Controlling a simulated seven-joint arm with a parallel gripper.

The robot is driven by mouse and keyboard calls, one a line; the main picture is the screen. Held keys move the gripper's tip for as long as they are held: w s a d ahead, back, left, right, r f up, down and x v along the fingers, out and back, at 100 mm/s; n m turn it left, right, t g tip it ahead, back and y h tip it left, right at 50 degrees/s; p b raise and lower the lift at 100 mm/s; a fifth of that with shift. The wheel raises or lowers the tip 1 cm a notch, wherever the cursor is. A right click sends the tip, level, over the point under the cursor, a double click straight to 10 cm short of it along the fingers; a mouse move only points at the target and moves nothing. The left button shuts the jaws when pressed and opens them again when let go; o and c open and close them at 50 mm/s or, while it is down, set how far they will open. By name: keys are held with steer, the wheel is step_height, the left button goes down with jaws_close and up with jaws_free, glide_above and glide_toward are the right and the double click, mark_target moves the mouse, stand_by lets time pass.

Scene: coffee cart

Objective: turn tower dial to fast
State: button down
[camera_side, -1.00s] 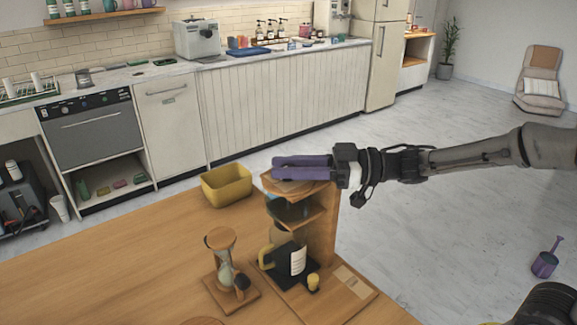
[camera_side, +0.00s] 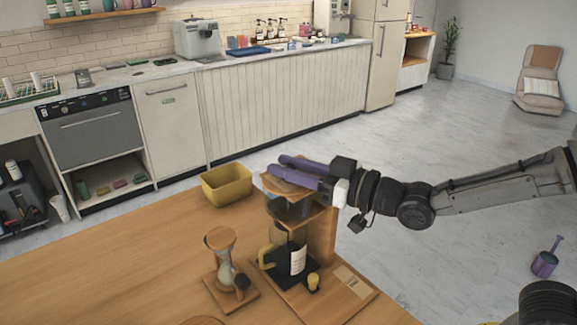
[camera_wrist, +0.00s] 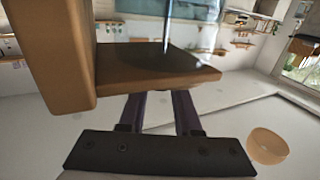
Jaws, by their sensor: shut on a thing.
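The wooden drip tower (camera_side: 322,240) stands on the table, with a glass vessel on its shelf and a dark carafe with a white label (camera_side: 297,262) below. My gripper (camera_side: 278,166) reaches in from the right at the tower's top, its purple fingers lying just above the top plate. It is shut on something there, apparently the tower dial. The dial itself is hidden by the fingers and plate. In the wrist view the wooden plate (camera_wrist: 150,68) covers the fingertips, and only the finger bases show. I cannot read the dial's setting.
A yellow bin (camera_side: 227,186) stands behind the tower to the left. The table's left part is clear.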

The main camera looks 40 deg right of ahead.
steer(key=shift+a+m+t+h, duration=0.1)
steer(key=shift+m+t+h, duration=0.25)
steer(key=shift+m+h, duration=1.05)
steer(key=shift+a+m+t+h, duration=0.1)
steer(key=shift+m+t+h, duration=0.45)
steer(key=shift+h, duration=1.45)
steer(key=m+g+h, duration=0.1)
steer(key=m+h, duration=0.3)
steer(key=h, duration=0.1)
steer(key=shift+h, duration=0.4)
steer(key=m+g+h, duration=0.3)
steer(key=h, duration=0.1)
steer(key=m+g+h, duration=0.2)
steer(key=m+h, duration=0.1)
steer(key=h, duration=0.1)
steer(key=shift+w+d+r+m+g, duration=0.1)
steer(key=shift+m+g, duration=0.15)
steer(key=shift+g, duration=0.15)
steer(key=shift+d+r+m+g+h, duration=0.1)
steer(key=shift+m+g+h, duration=1)
steer(key=shift+g, duration=0.5)
steer(key=shift+r+m+g, duration=0.1)
steer(key=shift+m+g, duration=0.2)
steer(key=shift+m, duration=0.1)
steer(key=c, duration=0.6)
jaws_free()
steer(key=shift+f, duration=0.2)
steer(key=v, duration=0.7)
steer(key=shift+a, duration=0.2)
